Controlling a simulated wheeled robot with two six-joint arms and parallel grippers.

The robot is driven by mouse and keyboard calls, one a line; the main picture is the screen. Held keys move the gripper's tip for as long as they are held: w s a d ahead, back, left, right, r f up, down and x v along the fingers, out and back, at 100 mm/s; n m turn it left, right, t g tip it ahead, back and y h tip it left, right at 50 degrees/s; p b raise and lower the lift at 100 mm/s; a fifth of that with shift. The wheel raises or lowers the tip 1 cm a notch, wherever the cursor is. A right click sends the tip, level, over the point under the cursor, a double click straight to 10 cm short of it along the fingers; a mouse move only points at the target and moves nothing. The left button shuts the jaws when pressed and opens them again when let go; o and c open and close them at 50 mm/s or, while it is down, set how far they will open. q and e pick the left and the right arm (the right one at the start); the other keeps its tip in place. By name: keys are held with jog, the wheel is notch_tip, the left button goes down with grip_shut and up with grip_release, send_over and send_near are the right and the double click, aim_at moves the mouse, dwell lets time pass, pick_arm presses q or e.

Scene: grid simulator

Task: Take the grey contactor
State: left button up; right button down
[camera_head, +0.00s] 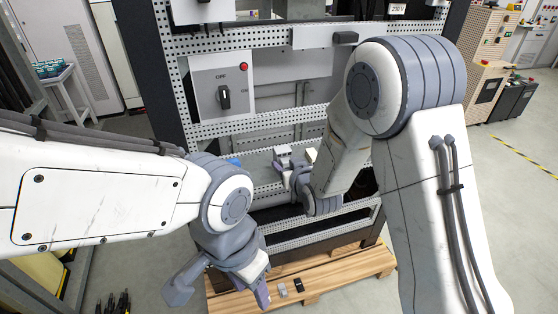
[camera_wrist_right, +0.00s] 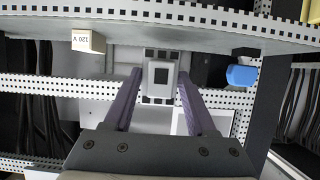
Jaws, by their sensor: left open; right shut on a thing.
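The grey contactor (camera_wrist_right: 161,76), a light grey block with a dark square on its face, sits between the two purple fingers of my right gripper (camera_wrist_right: 160,88) in the right wrist view. The right gripper is shut on it. In the head view the right gripper (camera_head: 286,168) is at the cabinet's middle shelf, with the grey contactor (camera_head: 283,150) at its tips. Whether the contactor still touches the rail behind it I cannot tell. My left gripper (camera_head: 262,291) hangs low over the wooden pallet, open and pointing down; its fingers partly overlap in view.
A small grey piece (camera_head: 283,290) and a dark piece (camera_head: 299,285) lie on the pallet (camera_head: 345,266). Perforated cabinet rails (camera_head: 235,122) surround the right gripper.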

jog(key=shift+s+d+b, duration=0.2)
jog(key=shift+s+d, duration=0.1)
jog(key=shift+s, duration=0.65)
jog(key=shift+s+d+b, duration=0.2)
jog(key=shift+s+d, duration=0.1)
jog(key=shift+s, duration=0.6)
jog(key=shift+a, duration=0.1)
